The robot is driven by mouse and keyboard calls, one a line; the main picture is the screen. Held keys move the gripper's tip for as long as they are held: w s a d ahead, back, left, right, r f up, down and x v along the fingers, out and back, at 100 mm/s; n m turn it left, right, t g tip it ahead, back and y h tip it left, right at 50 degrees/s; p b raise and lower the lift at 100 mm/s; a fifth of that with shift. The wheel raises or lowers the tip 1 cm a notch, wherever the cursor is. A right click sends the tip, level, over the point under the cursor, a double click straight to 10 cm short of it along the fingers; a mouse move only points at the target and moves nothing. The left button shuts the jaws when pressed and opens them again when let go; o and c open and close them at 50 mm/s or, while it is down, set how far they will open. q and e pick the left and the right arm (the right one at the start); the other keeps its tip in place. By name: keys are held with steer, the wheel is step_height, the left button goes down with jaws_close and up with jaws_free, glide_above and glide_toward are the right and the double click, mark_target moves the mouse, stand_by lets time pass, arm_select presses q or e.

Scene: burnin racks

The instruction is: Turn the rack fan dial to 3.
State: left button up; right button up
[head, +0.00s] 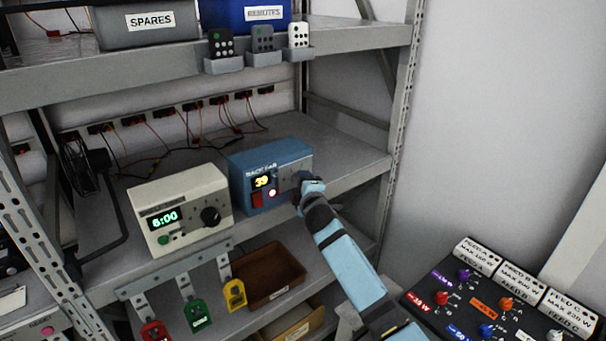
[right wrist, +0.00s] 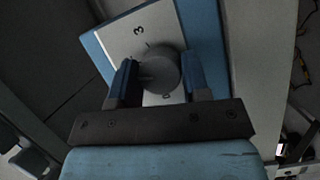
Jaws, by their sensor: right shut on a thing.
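The blue rack fan box (head: 250,162) stands on the middle shelf, with a lit yellow display (head: 262,181), a red switch and a small lit lamp on its front. My right gripper (head: 307,184) reaches its right side and covers the dial in the head view. In the right wrist view the round grey dial (right wrist: 158,66) sits on a pale plate (right wrist: 128,40) marked 3 above it and what looks like 0 below. The right gripper's two fingers (right wrist: 160,76) are shut on the dial from both sides. The dial's pointer is hard to make out. My left gripper is out of view.
A cream timer box (head: 180,210) reading 6:00 stands left of the fan box. Coloured lock-like tags (head: 197,314) and a brown tray (head: 268,275) are below. A black panel with coloured knobs (head: 485,305) is at lower right. Remotes hang above.

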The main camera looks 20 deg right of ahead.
arm_select(q)
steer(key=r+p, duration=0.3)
steer(key=p, duration=0.1)
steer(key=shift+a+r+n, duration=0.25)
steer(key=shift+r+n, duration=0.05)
arm_select(e)
steer(key=m+g+y, duration=0.1)
steer(key=m, duration=0.2)
steer(key=m+g+y, duration=0.1)
steer(key=m, duration=0.2)
steer(key=m+g+y, duration=0.1)
steer(key=m, duration=0.2)
steer(key=shift+r+g, duration=0.15)
steer(key=shift+g, duration=0.25)
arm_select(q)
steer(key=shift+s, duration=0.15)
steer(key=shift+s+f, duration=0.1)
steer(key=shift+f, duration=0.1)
arm_select(e)
steer(key=o, duration=0.9)
steer(key=shift+d, duration=0.1)
